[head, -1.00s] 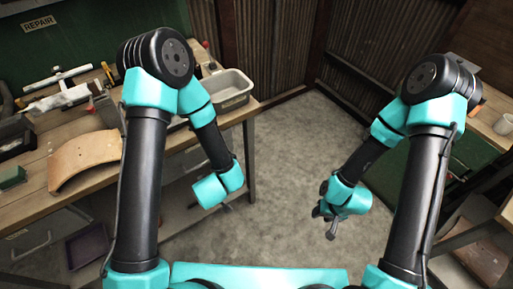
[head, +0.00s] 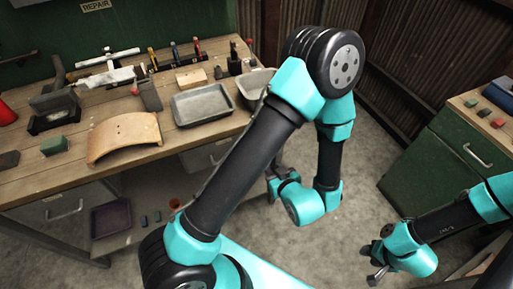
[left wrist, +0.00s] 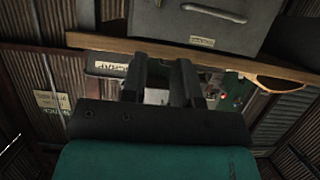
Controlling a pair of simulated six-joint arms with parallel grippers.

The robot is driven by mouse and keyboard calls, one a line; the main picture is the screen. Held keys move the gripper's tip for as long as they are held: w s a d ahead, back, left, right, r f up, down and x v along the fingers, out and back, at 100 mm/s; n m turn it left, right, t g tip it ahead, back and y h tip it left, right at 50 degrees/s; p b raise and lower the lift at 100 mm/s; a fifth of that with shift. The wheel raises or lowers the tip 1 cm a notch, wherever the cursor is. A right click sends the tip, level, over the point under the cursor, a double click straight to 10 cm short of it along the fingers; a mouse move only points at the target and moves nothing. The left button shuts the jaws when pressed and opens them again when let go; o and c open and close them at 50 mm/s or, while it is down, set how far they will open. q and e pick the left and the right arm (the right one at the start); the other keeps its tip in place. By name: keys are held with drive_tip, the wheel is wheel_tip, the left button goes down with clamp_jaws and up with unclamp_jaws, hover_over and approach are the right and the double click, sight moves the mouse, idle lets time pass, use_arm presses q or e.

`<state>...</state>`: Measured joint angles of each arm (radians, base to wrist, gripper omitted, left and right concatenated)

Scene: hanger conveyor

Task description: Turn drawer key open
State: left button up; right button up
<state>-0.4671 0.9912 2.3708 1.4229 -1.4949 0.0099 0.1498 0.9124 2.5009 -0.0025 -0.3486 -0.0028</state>
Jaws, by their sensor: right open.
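No drawer key can be made out in either view. A grey drawer (head: 62,208) with a bar handle hangs under the left end of the workbench, and a second grey drawer (head: 205,157) is partly hidden behind my left arm. The left wrist view shows a grey drawer front (left wrist: 235,22) with a handle and a small label, upside down. My left gripper (left wrist: 160,82) has its two dark fingers apart with nothing between them, short of that drawer front. My right gripper (head: 376,266) is open and empty over the floor at lower right.
The wooden workbench (head: 30,177) carries a curved wooden piece (head: 124,136), a metal tray (head: 202,104) and several tools. A green cabinet (head: 440,160) with a handle stands at the right. A purple bin (head: 110,217) sits on the lower shelf. Concrete floor lies between.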

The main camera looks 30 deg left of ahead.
use_arm(q)
drive_tip(key=x, duration=1.7)
drive_tip(key=shift+f, duration=0.1)
clamp_jaws()
